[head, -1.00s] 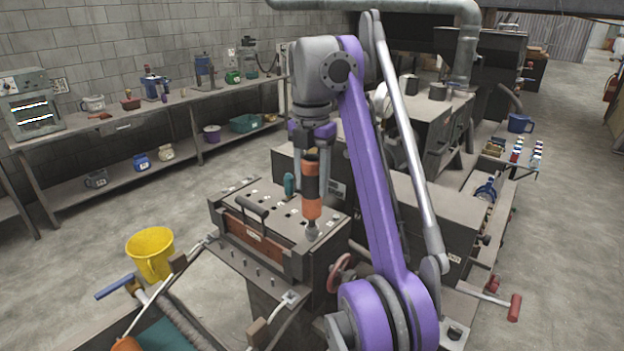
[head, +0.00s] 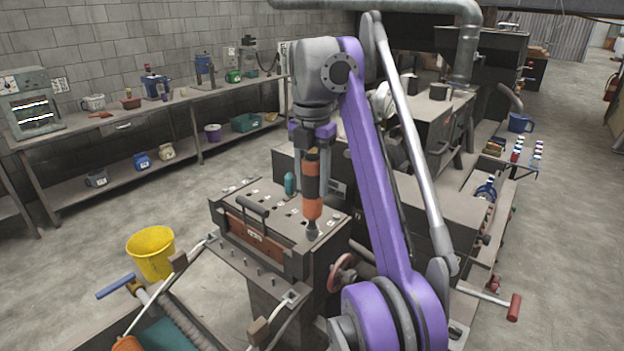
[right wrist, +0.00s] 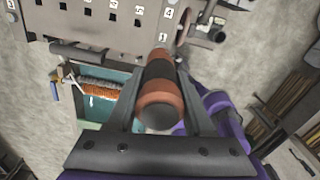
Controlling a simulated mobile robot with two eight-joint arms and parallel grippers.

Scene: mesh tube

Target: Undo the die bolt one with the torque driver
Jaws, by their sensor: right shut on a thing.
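My right gripper (head: 312,150) is shut on the torque driver (head: 312,198), which has an orange and black handle. The driver hangs almost upright, with its grey socket end (head: 312,230) down at the right front corner of the die block's top (head: 272,205). In the right wrist view the driver (right wrist: 160,92) lies between the fingers of my gripper (right wrist: 162,72), pointing at the block (right wrist: 95,32) beside a small numbered label. Die bolt one itself is not visible; the driver hides that spot. I cannot tell whether the socket touches it. My left gripper is not in view.
A dark handle (head: 252,206) is on the block's front. A red handwheel (head: 342,272) is at its right side. A yellow bucket (head: 151,252) stands left, with open floor behind it.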

